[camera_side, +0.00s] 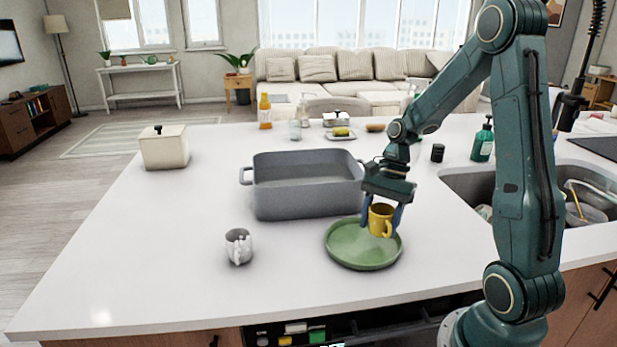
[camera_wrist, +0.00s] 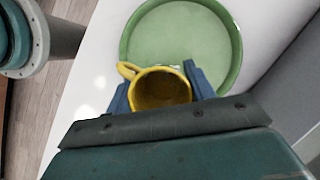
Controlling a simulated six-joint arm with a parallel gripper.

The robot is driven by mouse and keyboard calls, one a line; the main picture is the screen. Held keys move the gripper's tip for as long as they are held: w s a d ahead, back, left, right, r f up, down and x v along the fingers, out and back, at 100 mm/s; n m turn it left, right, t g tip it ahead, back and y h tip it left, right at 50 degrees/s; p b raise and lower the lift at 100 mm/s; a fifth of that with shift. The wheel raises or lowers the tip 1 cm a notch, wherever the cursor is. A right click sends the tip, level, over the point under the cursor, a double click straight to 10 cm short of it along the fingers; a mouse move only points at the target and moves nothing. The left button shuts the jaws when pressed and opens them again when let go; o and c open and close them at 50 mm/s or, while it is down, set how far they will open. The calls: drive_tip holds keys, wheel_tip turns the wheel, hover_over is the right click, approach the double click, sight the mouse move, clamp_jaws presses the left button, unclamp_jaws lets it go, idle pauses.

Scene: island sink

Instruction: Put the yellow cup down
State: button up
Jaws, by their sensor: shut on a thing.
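The yellow cup (camera_side: 381,220) is upright between the blue fingers of my gripper (camera_side: 382,217), which is shut on it. In the side view the cup appears over the green plate (camera_side: 362,256), toward its back right part. I cannot tell whether its base touches the plate. In the wrist view the cup (camera_wrist: 161,88) shows its open, empty top, with its handle to the upper left. My gripper (camera_wrist: 160,90) has a finger on each side of it. The green plate (camera_wrist: 183,40) lies beyond the cup and is otherwise bare.
A grey basin (camera_side: 305,197) stands close behind the plate. A white mug (camera_side: 239,246) stands to the left. The sink (camera_side: 465,187) is at the right, with a green soap bottle (camera_side: 482,143) behind it. A white box (camera_side: 164,149) stands at the back left. The front left counter is clear.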

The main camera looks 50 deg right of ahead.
sight(378, 231)
drive_tip(key=shift+f, duration=1.4)
drive_tip(key=shift+f, duration=0.1)
drive_tip(key=o, duration=1)
drive_tip(key=v, duration=1.2)
